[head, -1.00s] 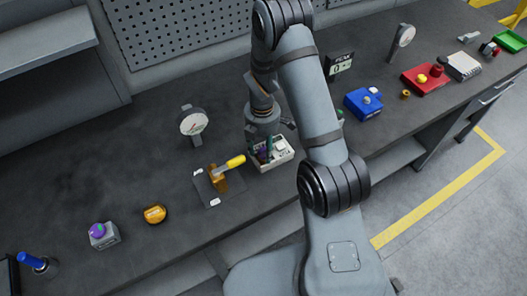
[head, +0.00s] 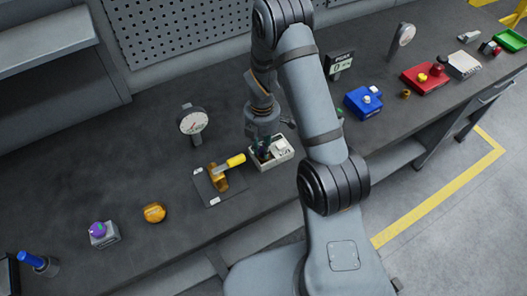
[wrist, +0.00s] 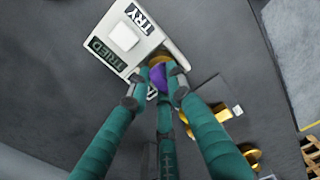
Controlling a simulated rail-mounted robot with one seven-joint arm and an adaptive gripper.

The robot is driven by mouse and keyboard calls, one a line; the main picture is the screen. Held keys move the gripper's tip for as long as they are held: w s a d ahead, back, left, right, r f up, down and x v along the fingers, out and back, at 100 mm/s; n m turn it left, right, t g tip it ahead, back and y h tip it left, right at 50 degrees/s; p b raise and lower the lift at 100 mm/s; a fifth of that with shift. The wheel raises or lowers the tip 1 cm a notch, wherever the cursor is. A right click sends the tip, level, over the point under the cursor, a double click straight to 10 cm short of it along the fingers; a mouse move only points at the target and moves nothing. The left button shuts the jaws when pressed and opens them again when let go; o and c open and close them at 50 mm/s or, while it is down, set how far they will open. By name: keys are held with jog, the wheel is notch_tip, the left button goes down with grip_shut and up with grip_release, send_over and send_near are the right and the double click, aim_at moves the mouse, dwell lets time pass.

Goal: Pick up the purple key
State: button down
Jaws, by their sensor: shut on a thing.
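The purple key (wrist: 159,79) shows in the wrist view between the tips of my gripper (wrist: 158,85). My green-padded fingers are closed around it, and they hide part of it. In the head view my gripper (head: 263,145) is at the back left part of the white tray (head: 284,158), pointing down. The key cannot be made out there. The tray also shows in the wrist view (wrist: 100,55), with TRY and TRIED labels and a white block (wrist: 124,36). A gold piece (wrist: 159,60) shows just beyond the purple key.
A brass valve with a yellow handle (head: 236,160) stands on a dark plate (head: 205,186) left of the tray. A gauge (head: 193,122) stands behind it. A blue box (head: 363,102) is to the right. A grey box with a purple knob (head: 98,232) is far left.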

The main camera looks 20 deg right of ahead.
jog(key=shift+r, duration=0.1)
jog(key=shift+w+r+b, duration=0.15)
jog(key=shift+r+b, duration=0.2)
jog(key=shift+r, duration=0.2)
notch_tip(320, 180, up, 2)
jog(key=shift+r+b, duration=0.2)
jog(key=shift+b, duration=0.2)
jog(key=s+d+r+b, duration=0.3)
jog(key=s+d+r, duration=0.35)
jog(key=s, duration=0.35)
jog(key=w+a+r+n, duration=0.2)
jog(key=w+a+r, duration=0.3)
jog(key=r, duration=0.1)
jog(key=s+r+m, duration=0.2)
jog(key=m, duration=0.9)
jog(key=s+a+r+m, duration=0.1)
jog(key=s+r+m, duration=0.1)
jog(key=m, duration=0.9)
jog(key=shift+s+r+m, duration=0.2)
jog(key=shift+s+m, duration=0.05)
jog(key=shift+m, duration=0.15)
